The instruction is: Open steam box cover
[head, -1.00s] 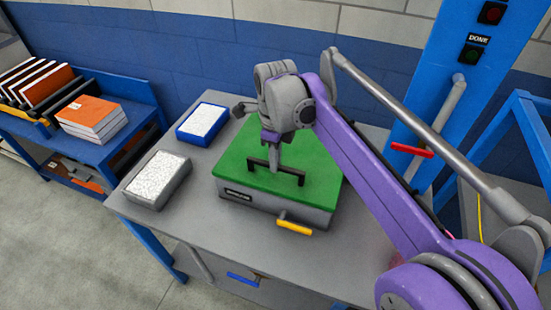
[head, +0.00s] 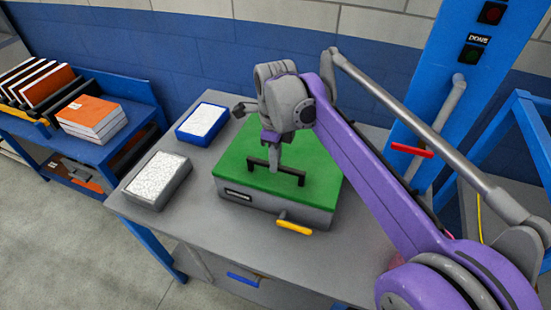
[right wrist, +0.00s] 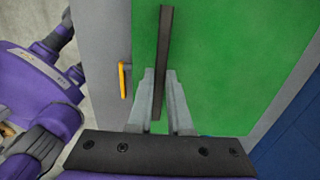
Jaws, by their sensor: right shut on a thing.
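The steam box (head: 270,208) is a grey box on the table with a flat green cover (head: 318,165) on top. The cover lies level on the box. A dark bar handle (head: 290,175) stands on the cover; it also shows in the right wrist view (right wrist: 165,50). My right gripper (head: 274,165) reaches down from above and is shut on the handle near its middle. In the right wrist view its two fingers (right wrist: 162,105) stand on either side of the bar. A yellow lever (head: 294,227) sticks out of the box's front. My left gripper is not in view.
A white-topped grey tray (head: 157,178) and a blue tray (head: 203,122) stand left of the box on the grey table (head: 215,245). A blue shelf with books (head: 92,118) is at the left. A blue post with buttons (head: 474,50) rises at the right.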

